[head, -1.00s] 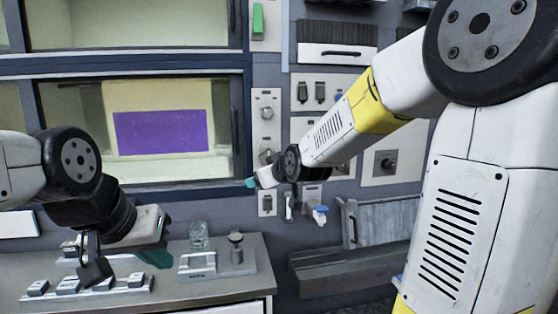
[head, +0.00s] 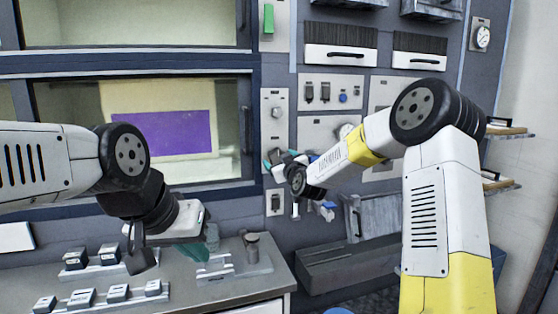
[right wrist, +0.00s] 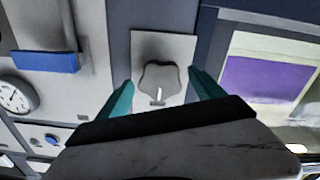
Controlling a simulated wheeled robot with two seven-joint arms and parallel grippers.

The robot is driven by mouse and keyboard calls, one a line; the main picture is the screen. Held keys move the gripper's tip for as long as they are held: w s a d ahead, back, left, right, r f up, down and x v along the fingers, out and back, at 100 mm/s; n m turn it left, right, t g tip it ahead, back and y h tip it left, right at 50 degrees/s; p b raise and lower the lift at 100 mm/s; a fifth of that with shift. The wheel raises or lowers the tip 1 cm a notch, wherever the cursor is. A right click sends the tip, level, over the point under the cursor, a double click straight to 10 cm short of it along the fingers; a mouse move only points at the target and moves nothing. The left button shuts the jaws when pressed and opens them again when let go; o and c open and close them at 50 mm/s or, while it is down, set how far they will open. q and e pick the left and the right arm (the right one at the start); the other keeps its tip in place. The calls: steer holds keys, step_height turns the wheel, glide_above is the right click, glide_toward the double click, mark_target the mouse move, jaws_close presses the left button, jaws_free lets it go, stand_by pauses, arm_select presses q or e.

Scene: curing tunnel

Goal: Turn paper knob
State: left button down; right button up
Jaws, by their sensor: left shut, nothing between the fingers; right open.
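In the right wrist view a grey lobed knob (right wrist: 160,80) with a white mark sits on a pale plate. My right gripper (right wrist: 158,92) is open, its teal fingers spread on either side of the knob; I cannot tell whether they touch it. In the head view my right gripper (head: 274,160) is at the narrow switch panel beside the window and hides the panel's lower part. Another round knob (head: 277,112) shows higher on that panel. I cannot read which knob is the paper one. My left gripper (head: 196,250) is shut and empty above the counter.
The counter (head: 232,290) holds several small labelled blocks (head: 118,292) and a metal stand (head: 252,248). The window (head: 130,95) with a purple sheet is at left. A grey bin (head: 355,262) stands low at right. A gauge (right wrist: 14,98) shows in the wrist view.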

steer(key=shift+w+a, duration=0.2)
steer(key=shift+w, duration=0.25)
steer(key=c, duration=1.4)
steer(key=shift+m, duration=0.4)
steer(key=m, duration=0.6)
steer(key=shift+m, duration=0.3)
steer(key=m, duration=0.6)
steer(key=shift+m, duration=0.3)
